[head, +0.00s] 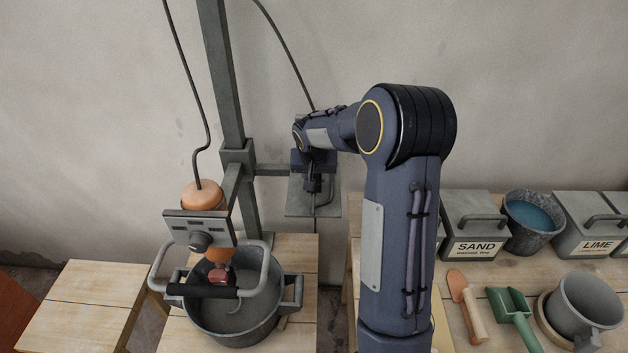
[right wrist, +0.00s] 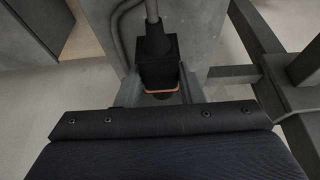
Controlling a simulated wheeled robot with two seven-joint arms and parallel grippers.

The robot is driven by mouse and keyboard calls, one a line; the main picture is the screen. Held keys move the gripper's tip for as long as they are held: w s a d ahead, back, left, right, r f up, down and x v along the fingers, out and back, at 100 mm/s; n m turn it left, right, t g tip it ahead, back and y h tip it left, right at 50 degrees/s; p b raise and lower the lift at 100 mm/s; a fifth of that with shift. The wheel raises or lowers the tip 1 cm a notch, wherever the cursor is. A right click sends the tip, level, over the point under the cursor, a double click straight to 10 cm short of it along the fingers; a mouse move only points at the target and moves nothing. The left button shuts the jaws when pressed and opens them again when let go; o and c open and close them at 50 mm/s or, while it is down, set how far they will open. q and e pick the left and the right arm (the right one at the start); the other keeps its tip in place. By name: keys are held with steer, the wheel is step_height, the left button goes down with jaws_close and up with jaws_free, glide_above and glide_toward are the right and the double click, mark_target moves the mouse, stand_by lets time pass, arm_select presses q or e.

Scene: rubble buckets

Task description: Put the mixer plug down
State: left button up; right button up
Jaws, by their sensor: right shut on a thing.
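The mixer plug is a black block with an orange band; in the right wrist view the plug (right wrist: 157,65) sits between the two fingers of my right gripper (right wrist: 159,90), with a grey cable running from its top. In the head view my right gripper (head: 313,178) is small and dark in front of a grey metal plate (head: 328,208) beside the post. It is shut on the plug. Whether the plug touches the plate is hard to tell. The mixer (head: 205,220) hangs over a grey bucket (head: 240,325). My left gripper is not in view.
The steel post (head: 226,80) stands left of the plate, joined by a side bar. My right arm covers the middle. At right, a bench holds a SAND box (head: 472,215), a blue-filled bucket (head: 530,225), a LIME box (head: 592,225), a trowel (head: 466,300) and a green scoop (head: 512,305).

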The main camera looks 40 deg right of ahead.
steer(key=shift+f, duration=1.1)
steer(key=shift+f, duration=0.15)
steer(key=o, duration=1.1)
